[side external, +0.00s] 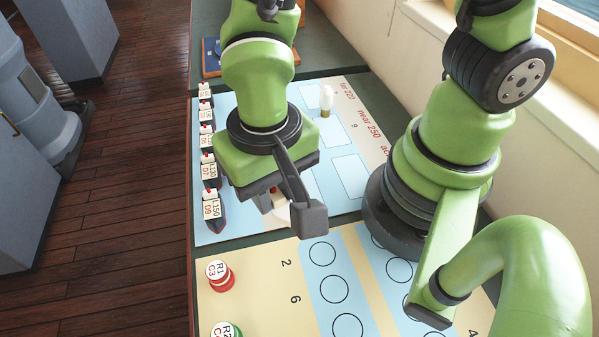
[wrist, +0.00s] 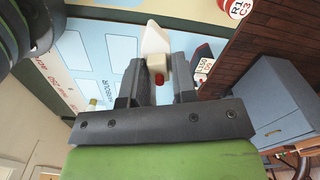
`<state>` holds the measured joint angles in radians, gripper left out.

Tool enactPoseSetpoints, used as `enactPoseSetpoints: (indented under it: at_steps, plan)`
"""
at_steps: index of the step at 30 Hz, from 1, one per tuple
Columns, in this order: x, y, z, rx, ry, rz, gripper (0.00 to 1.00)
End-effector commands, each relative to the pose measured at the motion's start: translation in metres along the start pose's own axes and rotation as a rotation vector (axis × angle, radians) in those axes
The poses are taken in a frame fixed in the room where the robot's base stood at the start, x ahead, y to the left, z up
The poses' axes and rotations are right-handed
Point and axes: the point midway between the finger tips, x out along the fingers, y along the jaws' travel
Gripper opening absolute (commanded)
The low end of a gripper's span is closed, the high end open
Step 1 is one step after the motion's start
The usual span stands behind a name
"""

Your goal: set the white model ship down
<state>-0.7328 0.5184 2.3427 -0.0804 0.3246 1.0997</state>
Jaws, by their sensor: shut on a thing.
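The white model ship (wrist: 155,45) is between the two fingers of my gripper (wrist: 158,85) in the wrist view, with a small red part near the fingertips. In the side view my gripper (side external: 288,205) is over the near part of the light blue chart (side external: 240,222), and only a bit of the white ship (side external: 279,202) shows beside the finger. My gripper is shut on the ship. Most of the hull is hidden in the side view, and I cannot tell whether it touches the chart. Pale rectangles (side external: 351,174) are marked on the chart.
Several dark model ships with white labels (side external: 213,209) line the chart's left edge. A white bulb-shaped piece (side external: 326,99) stands toward the back. Red-and-white discs (side external: 219,275) and a green-edged disc (side external: 226,330) are on the nearer board (side external: 255,285), whose circles are empty where visible.

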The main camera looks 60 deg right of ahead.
Motion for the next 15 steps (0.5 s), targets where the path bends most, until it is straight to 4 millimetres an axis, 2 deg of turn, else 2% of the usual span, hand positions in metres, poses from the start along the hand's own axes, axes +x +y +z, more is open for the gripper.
enactPoseSetpoints:
  at_steps: [7, 14, 15]
  plan:
    - [-0.015, -0.001, -0.001, -0.001, 0.002, -0.004, 0.03]
    - [-0.055, -0.001, -0.001, -0.001, 0.004, -0.009, 0.03]
    - [-0.055, 0.002, -0.007, 0.012, 0.002, -0.003, 0.03]
